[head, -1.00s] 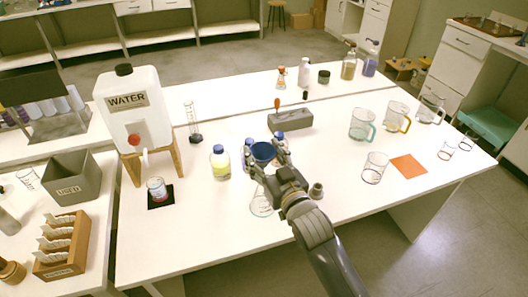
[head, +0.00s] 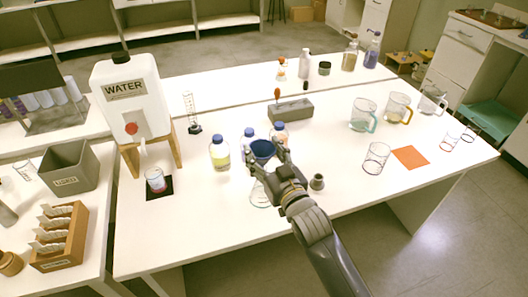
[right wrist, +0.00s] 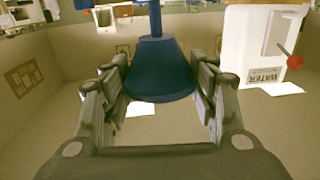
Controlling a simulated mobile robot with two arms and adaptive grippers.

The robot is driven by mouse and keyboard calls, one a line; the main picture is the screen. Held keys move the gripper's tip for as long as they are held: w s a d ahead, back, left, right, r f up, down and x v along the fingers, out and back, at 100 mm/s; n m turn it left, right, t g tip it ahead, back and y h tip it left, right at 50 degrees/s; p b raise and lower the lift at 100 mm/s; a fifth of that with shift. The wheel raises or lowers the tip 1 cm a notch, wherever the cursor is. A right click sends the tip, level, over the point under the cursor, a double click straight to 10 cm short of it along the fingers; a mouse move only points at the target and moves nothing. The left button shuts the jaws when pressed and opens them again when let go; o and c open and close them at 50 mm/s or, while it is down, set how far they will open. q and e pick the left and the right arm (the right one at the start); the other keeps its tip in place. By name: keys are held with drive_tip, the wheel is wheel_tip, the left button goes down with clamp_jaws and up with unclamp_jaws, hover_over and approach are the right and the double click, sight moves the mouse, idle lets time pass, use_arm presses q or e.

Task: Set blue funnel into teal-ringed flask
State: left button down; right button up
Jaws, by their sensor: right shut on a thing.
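The blue funnel (head: 262,149) is held in my right gripper (head: 267,160), above the front middle of the table. In the right wrist view the funnel (right wrist: 160,68) sits between the two fingers (right wrist: 158,95), with its stem pointing to the top of the picture. A clear glass flask (head: 259,196) stands on the table just below the gripper in the head view. The gripper partly hides it, and I cannot make out a teal ring on it. The funnel looks apart from the flask. My left gripper is not in view.
Blue-capped bottles (head: 219,153) stand just left of and behind the funnel. A small grey-brown piece (head: 317,182) stands right of the gripper. The water tank (head: 131,100) is at the left. Glass jugs (head: 362,115) and an orange mat (head: 410,157) are at the right. The front table edge is clear.

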sight(265, 163)
drive_tip(key=shift+p, duration=0.7)
idle(1.1)
drive_tip(key=shift+f+b, duration=0.75)
drive_tip(key=shift+f, duration=0.75)
drive_tip(key=o, duration=1)
drive_tip(key=shift+s+d, duration=0.1)
drive_tip(key=shift+s, duration=0.1)
drive_tip(key=v, duration=1.1)
drive_tip(key=shift+s+d, duration=0.15)
drive_tip(key=shift+s, duration=0.15)
